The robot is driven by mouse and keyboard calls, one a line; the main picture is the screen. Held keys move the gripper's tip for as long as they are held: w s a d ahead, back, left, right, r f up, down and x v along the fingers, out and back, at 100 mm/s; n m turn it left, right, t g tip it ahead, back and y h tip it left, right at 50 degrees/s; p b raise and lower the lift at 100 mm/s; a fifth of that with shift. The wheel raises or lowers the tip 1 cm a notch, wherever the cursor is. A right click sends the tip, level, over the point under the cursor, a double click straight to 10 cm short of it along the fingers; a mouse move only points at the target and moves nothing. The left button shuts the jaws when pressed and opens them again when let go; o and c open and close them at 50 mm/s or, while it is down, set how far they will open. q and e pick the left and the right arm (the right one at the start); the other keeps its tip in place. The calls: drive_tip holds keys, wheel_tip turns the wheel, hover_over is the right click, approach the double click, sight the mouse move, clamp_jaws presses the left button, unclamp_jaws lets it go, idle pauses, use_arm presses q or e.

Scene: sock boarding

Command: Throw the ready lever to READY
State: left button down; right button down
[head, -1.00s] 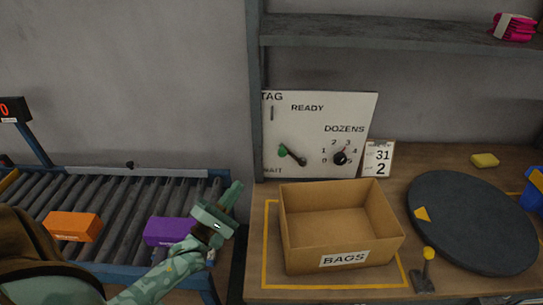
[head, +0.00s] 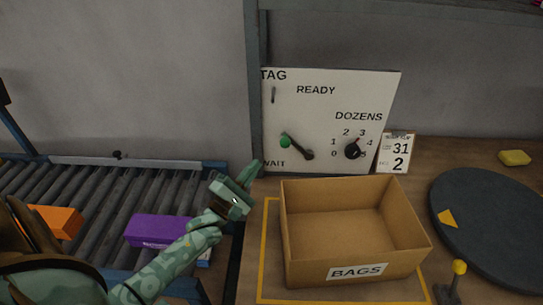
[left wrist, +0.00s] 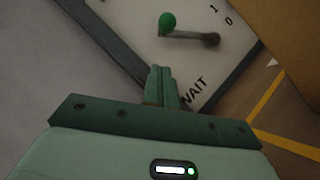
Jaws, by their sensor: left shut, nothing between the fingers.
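The ready lever (head: 297,147) is on the white panel (head: 345,104) behind the box. Its dark arm ends in a green knob at the upper left, and its other end sits lower right. READY is printed above it and WAIT below, near the knob's side. In the left wrist view the lever (left wrist: 190,37) lies just beyond my fingertips, knob toward the top. My left gripper (head: 257,166) is shut and empty, below and left of the knob, apart from it. It also shows in the left wrist view (left wrist: 160,70). My right gripper is not in view.
An open cardboard box (head: 355,268) marked BAGS stands in front of the panel. A conveyor (head: 95,190) at left carries a purple box (head: 160,230) and an orange box (head: 62,220). A dark round turntable (head: 490,225) is at right. A post divides conveyor and bench.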

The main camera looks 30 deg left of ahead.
use_arm(q)
drive_tip(key=w+d+r, duration=0.3)
drive_tip(key=w, duration=0.1)
drive_tip(key=shift+w+r, duration=0.15)
drive_tip(key=shift+w, duration=0.1)
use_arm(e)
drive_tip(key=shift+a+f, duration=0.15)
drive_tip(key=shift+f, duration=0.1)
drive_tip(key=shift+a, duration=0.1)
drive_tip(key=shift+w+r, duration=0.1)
